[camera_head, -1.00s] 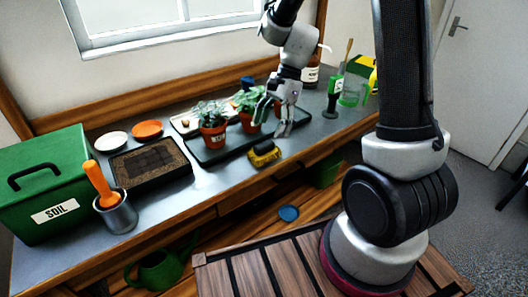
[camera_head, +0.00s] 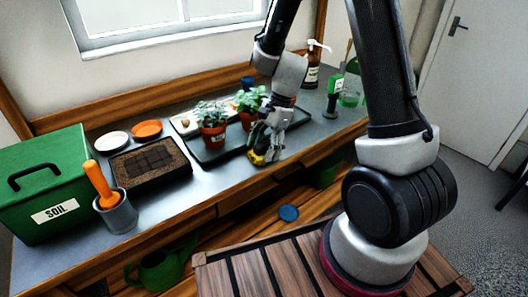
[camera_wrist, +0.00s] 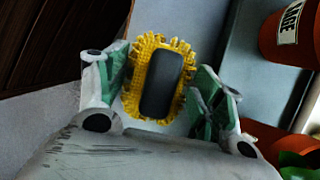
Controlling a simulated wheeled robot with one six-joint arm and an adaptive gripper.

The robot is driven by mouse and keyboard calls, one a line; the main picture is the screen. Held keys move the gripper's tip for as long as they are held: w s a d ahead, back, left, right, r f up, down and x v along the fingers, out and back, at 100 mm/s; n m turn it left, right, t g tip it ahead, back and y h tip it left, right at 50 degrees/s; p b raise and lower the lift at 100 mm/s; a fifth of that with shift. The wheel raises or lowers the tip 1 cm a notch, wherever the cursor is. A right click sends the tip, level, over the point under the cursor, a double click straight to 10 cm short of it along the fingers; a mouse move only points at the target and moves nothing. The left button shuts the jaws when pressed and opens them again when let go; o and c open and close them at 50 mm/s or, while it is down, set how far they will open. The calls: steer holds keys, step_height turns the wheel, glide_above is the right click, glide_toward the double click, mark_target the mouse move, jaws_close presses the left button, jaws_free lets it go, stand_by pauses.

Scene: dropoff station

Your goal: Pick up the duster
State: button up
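The duster (camera_head: 257,157) is a small yellow brush with a black back, lying on the grey bench near its front edge. In the wrist view the duster (camera_wrist: 160,80) sits between my two fingers, with its yellow bristles around a dark oval grip. My gripper (camera_head: 265,148) is lowered right over it in the head view and hides part of it. In the wrist view my gripper (camera_wrist: 165,85) is open, with one finger on each side of the duster. The left finger is close to the bristles; I cannot tell whether it touches.
A black tray (camera_head: 212,154) with two potted plants (camera_head: 214,136) stands just behind the duster. A seed tray (camera_head: 150,168), a green soil box (camera_head: 50,180) and a metal cup (camera_head: 119,215) with an orange-handled tool are farther left. The bench is clear left of the duster.

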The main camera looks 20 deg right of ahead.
mark_target(264, 143)
steer(key=c, duration=0.7)
steer(key=shift+c, duration=0.2)
step_height(264, 143, up, 10)
steer(key=shift+r, duration=0.1)
